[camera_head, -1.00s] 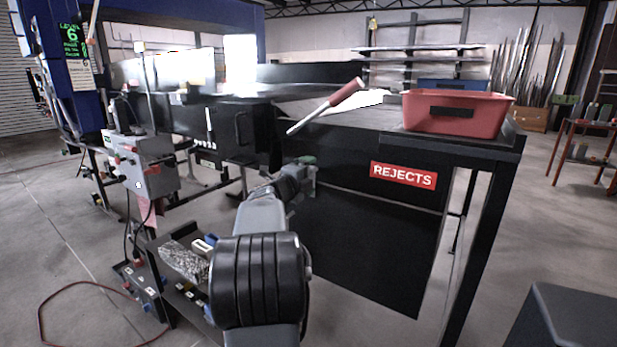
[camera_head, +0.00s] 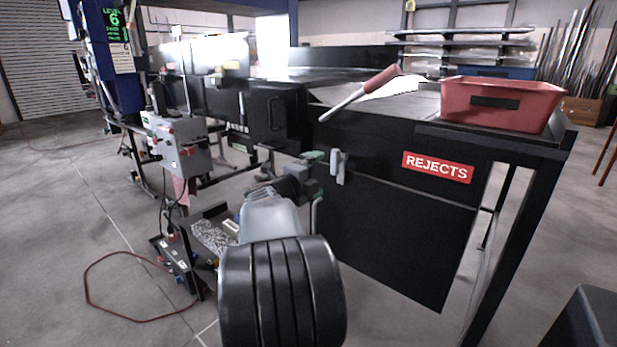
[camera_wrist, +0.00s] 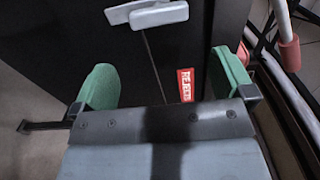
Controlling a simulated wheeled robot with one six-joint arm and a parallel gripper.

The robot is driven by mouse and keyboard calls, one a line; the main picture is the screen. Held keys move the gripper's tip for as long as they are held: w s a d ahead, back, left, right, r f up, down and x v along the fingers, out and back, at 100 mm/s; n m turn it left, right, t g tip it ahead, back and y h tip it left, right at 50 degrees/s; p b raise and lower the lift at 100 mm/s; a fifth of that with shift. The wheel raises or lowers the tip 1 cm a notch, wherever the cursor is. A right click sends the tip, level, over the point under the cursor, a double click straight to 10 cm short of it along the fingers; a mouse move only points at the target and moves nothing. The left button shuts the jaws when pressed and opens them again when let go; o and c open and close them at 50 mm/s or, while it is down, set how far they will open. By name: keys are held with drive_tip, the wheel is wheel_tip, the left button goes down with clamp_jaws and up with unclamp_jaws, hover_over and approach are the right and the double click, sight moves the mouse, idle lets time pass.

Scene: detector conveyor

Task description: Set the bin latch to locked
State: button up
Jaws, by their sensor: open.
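The bin latch appears as a pale grey handle on the dark front panel of the rejects bin. No lock marking is readable. My gripper (camera_head: 314,168) is left of the handle in the head view. In the wrist view my gripper (camera_wrist: 166,78) has its green-padded fingers wide apart with nothing between them; the handle lies beyond the fingertips, apparently apart from them.
A red REJECTS label (camera_head: 437,167) is on the panel right of the handle. A lever with a red grip (camera_head: 370,88) slants above it. A red bin (camera_head: 500,102) stands on top. A grey control box (camera_head: 180,146) is left, with a red cable (camera_head: 90,285) on the floor.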

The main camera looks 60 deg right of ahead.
drive_tip(key=shift+w+a, duration=0.2)
drive_tip(key=shift+a, duration=1.3)
